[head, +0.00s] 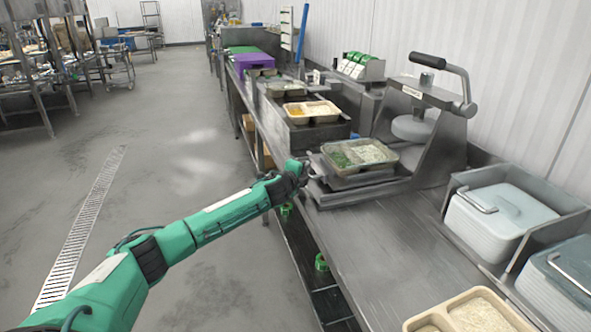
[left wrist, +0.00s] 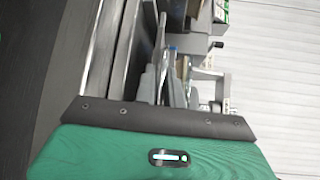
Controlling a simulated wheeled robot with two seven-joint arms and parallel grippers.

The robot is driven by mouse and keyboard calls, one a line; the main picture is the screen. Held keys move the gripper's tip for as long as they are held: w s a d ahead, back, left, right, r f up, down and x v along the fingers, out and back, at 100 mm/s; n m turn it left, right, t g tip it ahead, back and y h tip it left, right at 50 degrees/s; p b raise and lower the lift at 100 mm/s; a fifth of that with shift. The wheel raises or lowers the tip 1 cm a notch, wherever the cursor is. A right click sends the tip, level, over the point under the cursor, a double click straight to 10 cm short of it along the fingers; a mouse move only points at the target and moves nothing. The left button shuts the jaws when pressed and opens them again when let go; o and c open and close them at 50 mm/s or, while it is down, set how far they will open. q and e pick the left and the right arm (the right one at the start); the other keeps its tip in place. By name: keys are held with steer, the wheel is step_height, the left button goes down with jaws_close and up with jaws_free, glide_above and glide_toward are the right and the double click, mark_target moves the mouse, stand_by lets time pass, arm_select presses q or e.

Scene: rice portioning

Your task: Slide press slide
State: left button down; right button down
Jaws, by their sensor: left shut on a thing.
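The press (head: 428,125) is a grey metal machine with a black-gripped lever raised above a round press head. Its slide (head: 345,183) is a metal plate sticking out to the left of the press frame. A two-compartment beige tray (head: 360,168) with green food and rice sits on the slide, to the left of the press head. My left gripper (head: 306,172) is shut on the slide's handle at its left end; the handle is mostly hidden by the fingers. The gripper's fingers also show in the left wrist view (left wrist: 172,85). My right gripper is not in view.
Another filled tray (head: 464,322) stands at the front of the steel counter (head: 385,260). Lidded white containers (head: 500,215) stand in metal holders at the right. More trays (head: 312,112) stand farther back. Bare counter lies in front of the press.

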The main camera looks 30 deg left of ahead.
arm_select(q)
steer(key=c, duration=1.5)
jaws_free()
steer(key=shift+s, duration=0.1)
